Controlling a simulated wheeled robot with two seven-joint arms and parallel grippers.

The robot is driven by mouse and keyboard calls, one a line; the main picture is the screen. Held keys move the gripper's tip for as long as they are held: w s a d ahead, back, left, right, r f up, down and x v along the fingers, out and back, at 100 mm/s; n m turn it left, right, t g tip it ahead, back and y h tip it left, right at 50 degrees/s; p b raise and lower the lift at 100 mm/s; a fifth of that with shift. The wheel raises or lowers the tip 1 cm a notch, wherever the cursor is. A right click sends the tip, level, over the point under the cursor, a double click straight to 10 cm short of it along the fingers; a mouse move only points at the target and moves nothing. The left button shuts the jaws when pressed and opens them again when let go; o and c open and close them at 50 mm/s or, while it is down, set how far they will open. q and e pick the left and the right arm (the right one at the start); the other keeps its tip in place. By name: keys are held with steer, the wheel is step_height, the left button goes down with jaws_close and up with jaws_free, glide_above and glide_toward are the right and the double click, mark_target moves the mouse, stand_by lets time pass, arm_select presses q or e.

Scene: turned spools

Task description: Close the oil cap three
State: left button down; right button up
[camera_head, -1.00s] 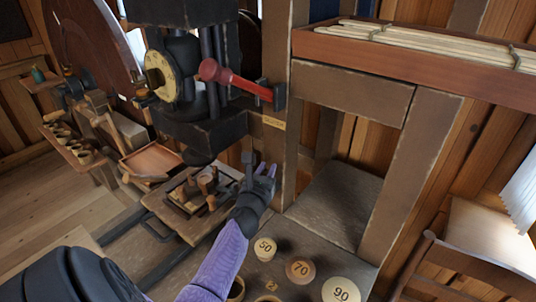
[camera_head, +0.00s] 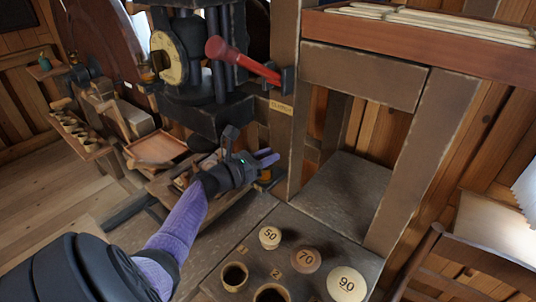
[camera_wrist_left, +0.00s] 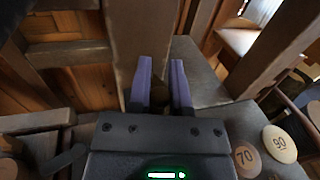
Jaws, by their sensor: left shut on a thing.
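My left gripper (camera_head: 268,159) is beside the dark post under the press, its purple fingers pointing right. In the left wrist view its two fingers (camera_wrist_left: 160,64) are close together around a small dark brown thing (camera_wrist_left: 158,96), mostly hidden between them. An amber-coloured thing (camera_head: 265,175) shows just below the fingers in the head view; I cannot tell whether it is the held one. No cap marked three can be made out. My right gripper is not in view.
Round wooden discs marked 50 (camera_head: 270,237), 70 (camera_head: 306,259) and 90 (camera_head: 346,283) lie on the bench, by open cups (camera_head: 235,275). A red-handled lever (camera_head: 240,60) juts above my gripper. A wooden post (camera_head: 290,110) stands beside it. A chair (camera_head: 440,265) is at right.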

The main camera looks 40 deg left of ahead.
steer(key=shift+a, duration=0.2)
arm_select(q)
steer(key=c, duration=0.8)
jaws_free()
steer(key=shift+w, duration=0.1)
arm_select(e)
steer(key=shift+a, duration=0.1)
arm_select(q)
steer(key=s, duration=0.3)
steer(key=s+a, duration=0.1)
steer(key=s, duration=0.6)
steer(key=shift+a+p, duration=0.35)
steer(key=shift+p, duration=0.05)
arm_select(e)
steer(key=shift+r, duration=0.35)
arm_select(q)
steer(key=shift+w, duration=0.1)
